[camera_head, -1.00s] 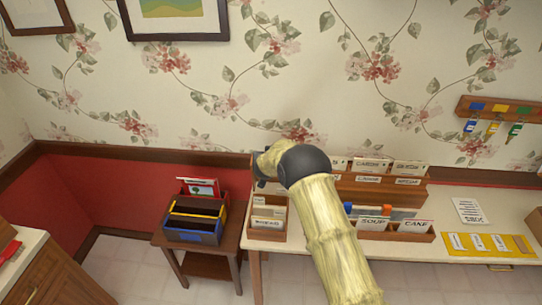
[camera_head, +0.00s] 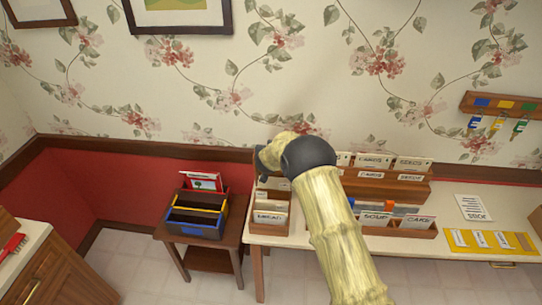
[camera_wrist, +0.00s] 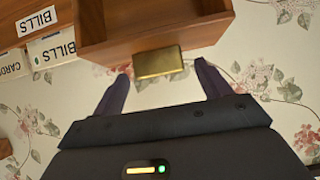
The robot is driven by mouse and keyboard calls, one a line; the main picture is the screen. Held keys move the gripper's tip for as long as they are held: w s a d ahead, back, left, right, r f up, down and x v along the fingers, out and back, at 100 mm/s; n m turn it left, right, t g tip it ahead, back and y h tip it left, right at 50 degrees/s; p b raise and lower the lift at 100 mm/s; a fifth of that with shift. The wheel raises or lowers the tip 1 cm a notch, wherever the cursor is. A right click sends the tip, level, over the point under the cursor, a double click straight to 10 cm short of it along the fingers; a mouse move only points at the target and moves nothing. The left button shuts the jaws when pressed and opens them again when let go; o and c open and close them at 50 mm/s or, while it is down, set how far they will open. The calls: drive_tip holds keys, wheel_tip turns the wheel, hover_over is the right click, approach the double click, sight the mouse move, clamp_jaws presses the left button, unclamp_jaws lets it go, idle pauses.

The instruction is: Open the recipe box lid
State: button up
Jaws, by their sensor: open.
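In the wrist view, a brown wooden box or lid (camera_wrist: 150,35) fills the top centre. A brass tab (camera_wrist: 158,58) sticks out from its near edge. My gripper (camera_wrist: 163,68) is open, with one dark finger on each side of the tab. The fingers show a gap to the tab, and nothing is held. In the head view my arm and its dark joint cover the spot where my gripper is, so the fingers and tab are hidden there. I cannot tell from the head view which wooden piece carries the tab.
A small wooden card box (camera_head: 271,217) and card racks (camera_head: 385,188) stand on the white counter (camera_head: 455,205). A coloured organizer (camera_head: 197,212) sits on the low side table (camera_head: 208,262). Cards marked BILLS (camera_wrist: 50,47) lie left of the tab. A yellow panel (camera_head: 490,242) is at right.

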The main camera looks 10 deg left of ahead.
drive_tip(key=b+v, duration=0.4)
drive_tip(key=v, duration=1.2)
drive_tip(key=shift+b, duration=0.35)
drive_tip(key=shift+s+r, duration=0.1)
drive_tip(key=shift+r, duration=0.05)
drive_tip(key=s+d+g+y, duration=0.1)
drive_tip(key=s+d+g, duration=0.15)
drive_tip(key=d, duration=0.35)
drive_tip(key=s+d+g, duration=0.1)
drive_tip(key=s+d, duration=0.3)
drive_tip(key=d, duration=0.2)
drive_tip(key=s+d+f+g, duration=0.1)
drive_tip(key=s+d+g, duration=0.1)
drive_tip(key=s+d, duration=0.5)
drive_tip(key=s+d+g+h, duration=0.1)
drive_tip(key=s+d+g, duration=0.2)
drive_tip(key=s+d, duration=0.5)
drive_tip(key=s, duration=0.7)
drive_tip(key=shift+f+m+g+h, duration=0.3)
drive_tip(key=shift+f+g, duration=0.05)
